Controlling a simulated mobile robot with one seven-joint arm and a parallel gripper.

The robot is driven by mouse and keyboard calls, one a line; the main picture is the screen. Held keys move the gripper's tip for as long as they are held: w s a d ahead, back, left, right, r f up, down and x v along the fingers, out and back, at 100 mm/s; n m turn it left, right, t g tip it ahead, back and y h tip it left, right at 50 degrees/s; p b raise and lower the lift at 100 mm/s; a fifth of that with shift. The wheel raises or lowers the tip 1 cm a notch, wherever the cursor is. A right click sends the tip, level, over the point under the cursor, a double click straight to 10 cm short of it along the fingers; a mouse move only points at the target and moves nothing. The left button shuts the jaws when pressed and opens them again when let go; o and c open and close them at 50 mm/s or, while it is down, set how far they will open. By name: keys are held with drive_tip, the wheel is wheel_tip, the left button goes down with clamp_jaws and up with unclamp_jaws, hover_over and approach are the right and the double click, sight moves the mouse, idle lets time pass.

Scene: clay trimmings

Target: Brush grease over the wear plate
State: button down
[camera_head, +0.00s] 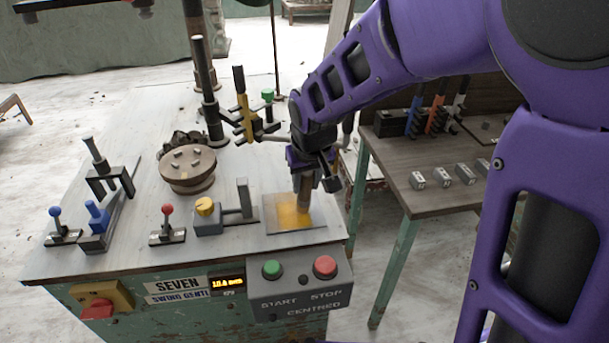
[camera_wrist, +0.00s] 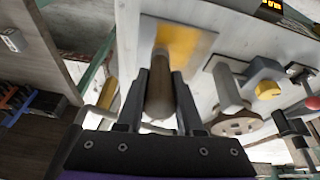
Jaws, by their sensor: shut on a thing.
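The wear plate (camera_head: 275,224) is a thin grey square at the front right corner of the machine table. A yellow grease patch (camera_head: 289,212) covers much of its middle; bare grey shows around it. In the wrist view the plate (camera_wrist: 206,44) lies beyond the fingers. My gripper (camera_head: 307,172) is above the plate, shut on a brush (camera_head: 304,192). The brush's rounded wooden handle (camera_wrist: 160,92) sits between both fingers (camera_wrist: 160,78). The brush points down over the yellow patch. Its bristle end is at the patch, but I cannot tell whether it touches.
A grey block with a yellow knob (camera_head: 205,207) and upright post stands left of the plate. A round clamp plate (camera_head: 187,165) and levers are farther left. The START/STOP box (camera_head: 300,283) is below the front edge. A side bench (camera_head: 430,197) is at right.

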drive_tip(key=shift+s+d, duration=0.75)
drive_tip(key=shift+s, duration=2.1)
drive_tip(key=shift+w+d+f, duration=0.15)
drive_tip(key=shift+w, duration=0.9)
drive_tip(key=shift+w+d+f, duration=0.1)
drive_tip(key=shift+w+d, duration=0.05)
drive_tip(key=shift+w, duration=0.9)
drive_tip(key=w+a+p, duration=0.1)
drive_tip(key=w+a, duration=0.1)
drive_tip(key=w, duration=0.6)
drive_tip(key=shift+r, duration=0.2)
wheel_tip(320, 180, up, 6)
drive_tip(key=p, duration=0.4)
drive_tip(key=shift+p, duration=0.3)
